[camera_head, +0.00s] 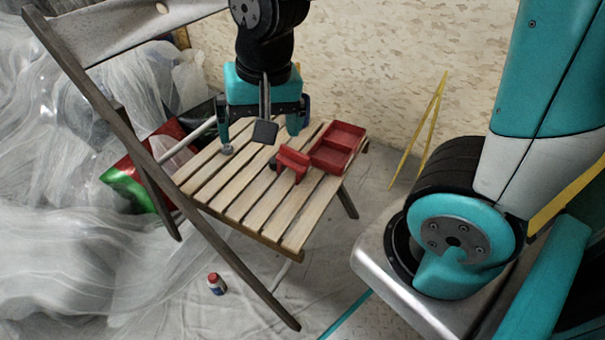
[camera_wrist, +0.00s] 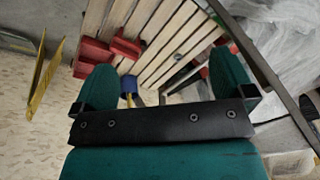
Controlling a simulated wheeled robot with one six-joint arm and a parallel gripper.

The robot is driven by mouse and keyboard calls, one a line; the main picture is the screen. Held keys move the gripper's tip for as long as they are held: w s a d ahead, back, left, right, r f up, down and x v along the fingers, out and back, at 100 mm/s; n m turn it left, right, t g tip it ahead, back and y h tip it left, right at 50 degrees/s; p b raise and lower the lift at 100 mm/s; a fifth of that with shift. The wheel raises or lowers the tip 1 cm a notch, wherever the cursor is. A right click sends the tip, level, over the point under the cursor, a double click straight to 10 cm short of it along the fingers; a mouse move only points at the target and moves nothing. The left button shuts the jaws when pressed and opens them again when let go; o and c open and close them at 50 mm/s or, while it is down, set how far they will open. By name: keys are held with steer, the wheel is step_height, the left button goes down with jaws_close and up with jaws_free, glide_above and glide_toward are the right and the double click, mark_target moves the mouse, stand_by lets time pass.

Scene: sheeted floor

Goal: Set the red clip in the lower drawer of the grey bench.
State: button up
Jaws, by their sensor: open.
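The red clip (camera_head: 293,163) lies on the slatted wooden seat, near the front of the red two-part tray. It also shows in the wrist view (camera_wrist: 125,46), up and left of centre, beside the tray. My gripper (camera_head: 258,133) is open and empty above the back part of the seat, left of the clip and apart from it. In the wrist view its two teal fingers (camera_wrist: 162,82) stand wide apart with nothing held between them. No grey bench or drawer shows in either view.
The red tray (camera_head: 338,147) sits on the folding chair (camera_head: 240,195). A small round grey piece (camera_head: 227,149) lies on the slats. A yellow folding stand (camera_head: 428,130) leans by the wall. A small bottle (camera_head: 216,284) stands on the floor. Plastic sheeting (camera_head: 70,250) covers the left.

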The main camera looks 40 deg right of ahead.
mark_target(293, 158)
steer(key=w+d+f+m+h+b, duration=0.1)
steer(key=w+d+f+m+b, duration=0.2)
steer(key=f, duration=0.3)
steer(key=w+d+f+m+h+b, duration=0.2)
steer(key=w+d+f+m+b, duration=0.1)
steer(key=d+f, duration=0.2)
steer(key=w+d+f+m+t+h+b, duration=0.1)
steer(key=w+d+f+m+b, duration=0.2)
steer(key=f, duration=0.6)
steer(key=shift+w+d+m+h, duration=0.15)
steer(key=shift+d+m, duration=0.05)
steer(key=shift+d, duration=0.35)
steer(key=shift+w+d+m+h, duration=0.15)
steer(key=shift+d+m, duration=0.05)
steer(key=shift+d, duration=0.35)
steer(key=b+x, duration=0.3)
steer(key=x, duration=0.2)
steer(key=shift+w+f+b, duration=0.15)
steer(key=shift+f+b, duration=0.15)
steer(key=shift+f, duration=0.05)
steer(key=shift+r, duration=0.15)
steer(key=c, duration=0.8)
steer(key=shift+o, duration=0.2)
